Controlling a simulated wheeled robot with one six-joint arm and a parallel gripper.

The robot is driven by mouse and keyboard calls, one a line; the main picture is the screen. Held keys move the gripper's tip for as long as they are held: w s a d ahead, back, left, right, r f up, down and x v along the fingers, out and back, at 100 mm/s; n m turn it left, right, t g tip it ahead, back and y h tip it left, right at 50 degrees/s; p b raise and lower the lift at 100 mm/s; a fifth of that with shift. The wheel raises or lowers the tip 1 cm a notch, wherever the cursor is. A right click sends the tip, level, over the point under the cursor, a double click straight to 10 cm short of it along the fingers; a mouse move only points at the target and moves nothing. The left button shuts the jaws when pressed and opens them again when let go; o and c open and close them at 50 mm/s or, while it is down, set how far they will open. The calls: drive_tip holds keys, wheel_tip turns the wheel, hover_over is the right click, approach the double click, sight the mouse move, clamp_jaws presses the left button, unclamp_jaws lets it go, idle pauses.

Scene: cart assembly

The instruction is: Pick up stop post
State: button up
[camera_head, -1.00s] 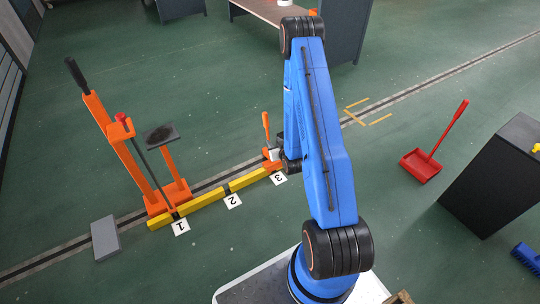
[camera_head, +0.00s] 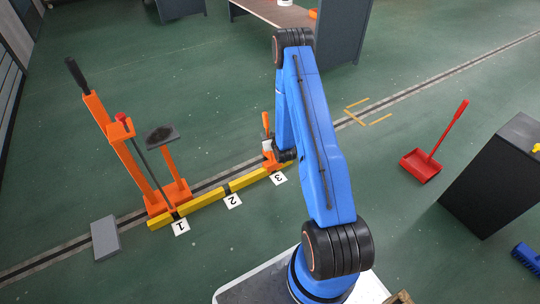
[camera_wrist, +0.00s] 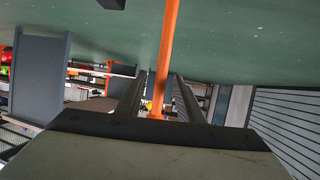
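The stop post is an orange upright (camera_head: 265,121) on a small orange base (camera_head: 271,165) beside the floor marker 3, at the end of the yellow strips. My gripper (camera_head: 268,146) is at the post, partly hidden by my blue arm. In the wrist view the orange post (camera_wrist: 167,50) runs between the two dark fingers of my gripper (camera_wrist: 160,90). Gaps show on both sides of the post, so the fingers look open and not closed on it.
A taller orange lever stand (camera_head: 130,150) is at the left, with a grey block (camera_head: 105,238) near it. Yellow strips (camera_head: 202,203) lie along the floor rail. A red dustpan (camera_head: 422,166) and a dark cabinet (camera_head: 495,178) are at the right.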

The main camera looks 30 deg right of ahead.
drive_tip(key=shift+w, duration=0.15)
clamp_jaws()
idle(1.4)
